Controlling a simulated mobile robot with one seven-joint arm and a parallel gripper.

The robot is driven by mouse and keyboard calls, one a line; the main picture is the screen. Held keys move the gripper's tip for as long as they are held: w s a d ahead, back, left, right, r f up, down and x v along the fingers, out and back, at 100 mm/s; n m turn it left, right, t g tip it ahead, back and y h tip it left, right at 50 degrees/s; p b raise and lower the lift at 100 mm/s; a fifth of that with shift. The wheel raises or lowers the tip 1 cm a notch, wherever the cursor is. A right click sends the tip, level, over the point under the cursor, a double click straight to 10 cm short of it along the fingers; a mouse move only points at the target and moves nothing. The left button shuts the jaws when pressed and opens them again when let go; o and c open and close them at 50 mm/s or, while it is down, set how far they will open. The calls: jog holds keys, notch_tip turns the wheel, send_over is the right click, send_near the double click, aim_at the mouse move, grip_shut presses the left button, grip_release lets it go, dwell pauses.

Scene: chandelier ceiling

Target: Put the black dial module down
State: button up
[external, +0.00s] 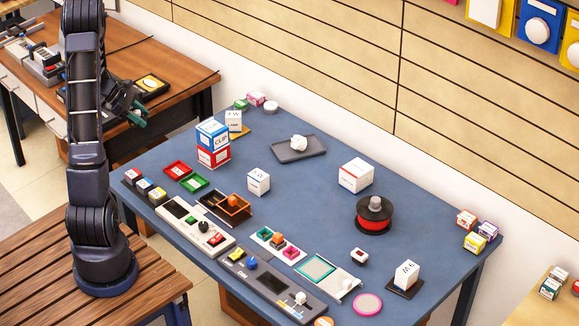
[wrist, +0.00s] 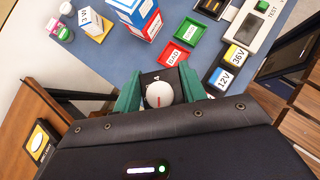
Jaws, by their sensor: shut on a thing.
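The black dial module (wrist: 160,92) is a dark block with a round white knob carrying a red mark. In the wrist view it sits between the two green fingers of my gripper (wrist: 159,88), which is shut on it. In the external view my gripper (external: 132,112) hangs at the upper left, beside the arm column, with the floor gap and the wooden desk (external: 120,55) behind it. The module is hard to make out there. In the wrist view the blue table (wrist: 110,55) lies beyond the fingertips. The module appears held clear of any surface.
On the blue table's near-left part are a red tray (external: 177,170), a green tray (external: 194,182), stacked blue and red boxes (external: 213,145) and several small labelled blocks (external: 145,186). A grey tray (external: 312,150) stands further back. Bare blue surface lies around the middle (external: 270,215).

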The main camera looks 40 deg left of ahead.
notch_tip(320, 180, down, 18)
jog(key=shift+r, duration=0.15)
dwell(0.5)
jog(key=o, duration=1)
jog(key=shift+c, duration=0.2)
